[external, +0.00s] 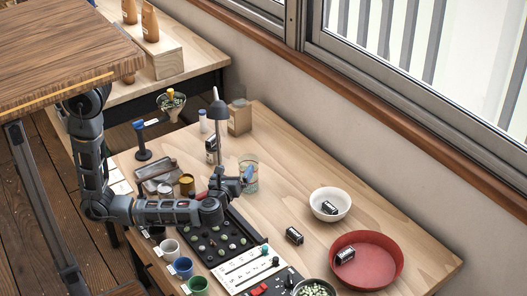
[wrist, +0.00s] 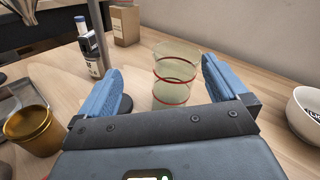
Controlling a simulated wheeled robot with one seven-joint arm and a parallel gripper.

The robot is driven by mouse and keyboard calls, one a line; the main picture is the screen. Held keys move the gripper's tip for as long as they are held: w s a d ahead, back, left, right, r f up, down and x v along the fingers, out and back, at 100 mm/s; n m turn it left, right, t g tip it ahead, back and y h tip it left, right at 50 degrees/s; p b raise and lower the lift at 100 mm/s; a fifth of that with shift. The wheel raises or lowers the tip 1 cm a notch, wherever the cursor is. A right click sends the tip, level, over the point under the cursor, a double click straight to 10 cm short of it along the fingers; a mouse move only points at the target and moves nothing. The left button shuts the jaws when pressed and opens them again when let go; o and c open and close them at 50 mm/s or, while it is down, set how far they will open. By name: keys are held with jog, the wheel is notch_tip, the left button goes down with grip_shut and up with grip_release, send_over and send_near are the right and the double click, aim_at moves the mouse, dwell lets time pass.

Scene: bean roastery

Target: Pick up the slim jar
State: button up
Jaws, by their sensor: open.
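A clear glass jar with red bands (wrist: 176,72), the likeliest slim jar, stands upright on the wooden table in the wrist view. In the external view the glass jar (external: 252,184) is just right of my gripper (external: 234,175), partly covered by a blue finger. In the wrist view my gripper (wrist: 162,75) is open, with its blue fingers to the left and right of the jar. The jar shows right of centre between them, nearer the right finger. I cannot tell how far it reaches into the gap. No contact is visible.
An amber cup (wrist: 33,128) is at left, a white bowl (wrist: 303,115) at right.

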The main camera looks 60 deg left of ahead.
aim_at(253, 160)
jog(key=f+m, duration=0.1)
jog(key=m, duration=0.1)
jog(key=d+f+m+t, duration=0.1)
jog(key=shift+w+f+m+h, duration=0.15)
jog(key=shift+m+h, duration=0.25)
jog(key=shift+w+d+f+m+t, duration=0.1)
jog(key=shift+w+f+m+t, duration=0.1)
jog(key=shift+m+t, duration=0.1)
jog(key=x, duration=0.3)
jog(key=p+x, duration=0.1)
jog(key=x, duration=0.3)
jog(key=shift+w+r, duration=0.2)
jog(key=shift+w, duration=0.15)
jog(key=c, duration=1.1)
